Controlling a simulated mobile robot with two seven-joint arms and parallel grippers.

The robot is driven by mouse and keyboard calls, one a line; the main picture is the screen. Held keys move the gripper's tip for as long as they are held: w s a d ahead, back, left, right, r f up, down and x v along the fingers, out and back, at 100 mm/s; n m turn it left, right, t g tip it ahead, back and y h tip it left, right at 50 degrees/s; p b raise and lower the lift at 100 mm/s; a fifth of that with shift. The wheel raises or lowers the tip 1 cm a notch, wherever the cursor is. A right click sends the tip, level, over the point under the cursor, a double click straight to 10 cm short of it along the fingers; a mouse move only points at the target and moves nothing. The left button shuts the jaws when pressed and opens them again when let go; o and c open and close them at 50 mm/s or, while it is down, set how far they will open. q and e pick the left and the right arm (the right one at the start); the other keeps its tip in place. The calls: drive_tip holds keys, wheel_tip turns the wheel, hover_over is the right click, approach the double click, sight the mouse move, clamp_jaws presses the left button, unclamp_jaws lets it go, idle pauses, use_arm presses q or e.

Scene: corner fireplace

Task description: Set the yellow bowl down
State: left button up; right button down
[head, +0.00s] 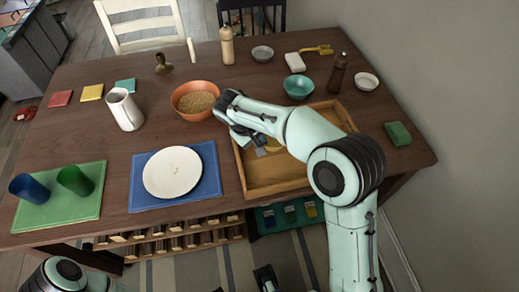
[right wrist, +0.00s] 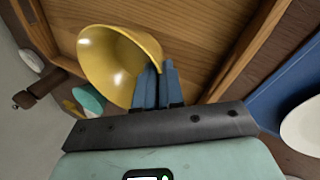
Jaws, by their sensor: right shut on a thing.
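The yellow bowl (right wrist: 112,62) is tilted in the grasp of my right gripper (right wrist: 155,88), whose blue fingers are shut on its rim in the right wrist view. The wooden tray (right wrist: 178,28) lies behind it in that view; I cannot tell whether the bowl touches it. In the head view my right gripper (head: 258,146) is over the left part of the wooden tray (head: 272,184), and only a sliver of the yellow bowl (head: 273,143) shows past my arm.
Left of the tray are an orange bowl (head: 188,112) of grain and a white plate (head: 172,181) on a blue mat (head: 210,184).

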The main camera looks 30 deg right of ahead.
wheel_tip(320, 180, down, 5)
drive_tip(key=shift+b, duration=0.35)
drive_tip(key=shift+f, duration=0.1)
drive_tip(key=c, duration=1.3)
unclamp_jaws()
drive_tip(key=shift+o, duration=0.2)
drive_tip(key=p+v, duration=0.2)
drive_tip(key=v, duration=1)
